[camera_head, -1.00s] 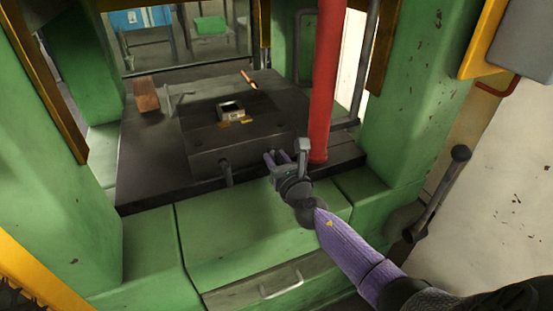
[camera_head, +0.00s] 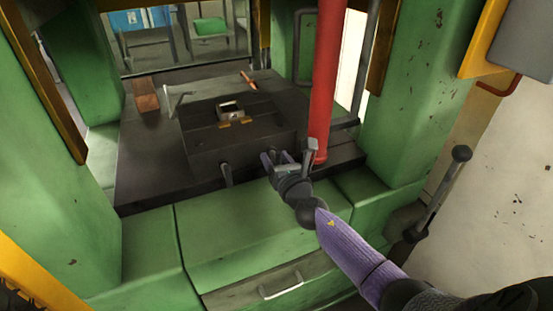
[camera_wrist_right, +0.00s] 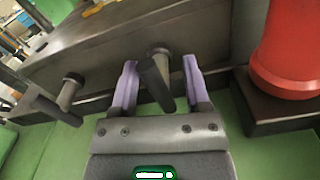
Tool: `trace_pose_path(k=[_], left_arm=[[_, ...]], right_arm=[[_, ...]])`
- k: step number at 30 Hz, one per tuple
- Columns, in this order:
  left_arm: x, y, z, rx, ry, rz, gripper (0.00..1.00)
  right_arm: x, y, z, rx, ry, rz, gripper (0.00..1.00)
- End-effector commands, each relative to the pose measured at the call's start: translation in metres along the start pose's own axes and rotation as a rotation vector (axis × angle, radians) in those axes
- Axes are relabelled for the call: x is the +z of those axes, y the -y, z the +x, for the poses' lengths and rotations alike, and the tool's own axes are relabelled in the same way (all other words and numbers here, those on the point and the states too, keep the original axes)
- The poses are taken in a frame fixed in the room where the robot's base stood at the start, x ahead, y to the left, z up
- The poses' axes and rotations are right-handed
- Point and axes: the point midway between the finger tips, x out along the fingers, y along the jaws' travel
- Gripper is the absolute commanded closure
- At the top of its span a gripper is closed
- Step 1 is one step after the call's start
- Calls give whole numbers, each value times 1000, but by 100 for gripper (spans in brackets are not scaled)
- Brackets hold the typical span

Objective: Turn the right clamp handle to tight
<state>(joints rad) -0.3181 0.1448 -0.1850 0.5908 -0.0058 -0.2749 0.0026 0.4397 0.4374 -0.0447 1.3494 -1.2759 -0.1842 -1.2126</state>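The right clamp handle (camera_wrist_right: 155,84) is a dark bar on a round stem at the front face of a dark block (camera_head: 200,152). In the right wrist view the bar slants slightly between the two purple fingers of my right gripper (camera_wrist_right: 159,84). Visible gaps remain on both sides, so the gripper is open around it. In the head view my right gripper (camera_head: 276,159) is at the block's front right and largely hides this handle. A second, left clamp handle (camera_head: 227,174) sticks out farther left, also in the wrist view (camera_wrist_right: 62,100). My left gripper is out of view.
A red column (camera_head: 325,85) stands close right of my right gripper. Green machine pillars (camera_head: 420,80) flank the dark table (camera_head: 140,180). A green ledge (camera_head: 240,225) lies below. A brown brick (camera_head: 146,93) and a small metal box (camera_head: 230,110) are behind.

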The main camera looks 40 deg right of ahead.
Motion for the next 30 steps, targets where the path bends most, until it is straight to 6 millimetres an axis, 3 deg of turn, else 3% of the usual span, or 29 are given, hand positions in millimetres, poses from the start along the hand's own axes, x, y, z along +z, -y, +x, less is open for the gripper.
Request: trace_pose_path(k=[5, 8, 16, 21, 30], left_arm=[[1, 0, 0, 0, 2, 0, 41], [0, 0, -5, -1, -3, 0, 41], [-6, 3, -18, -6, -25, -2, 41], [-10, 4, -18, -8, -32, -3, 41], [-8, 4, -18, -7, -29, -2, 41]], right_arm=[[0, 0, -1, 0, 0, -1, 40], [1, 0, -12, 0, -1, -2, 40], [1, 0, -72, 1, -2, 0, 40], [0, 0, -96, 0, -1, 1, 40], [0, 0, -99, 0, 0, 0, 40]])
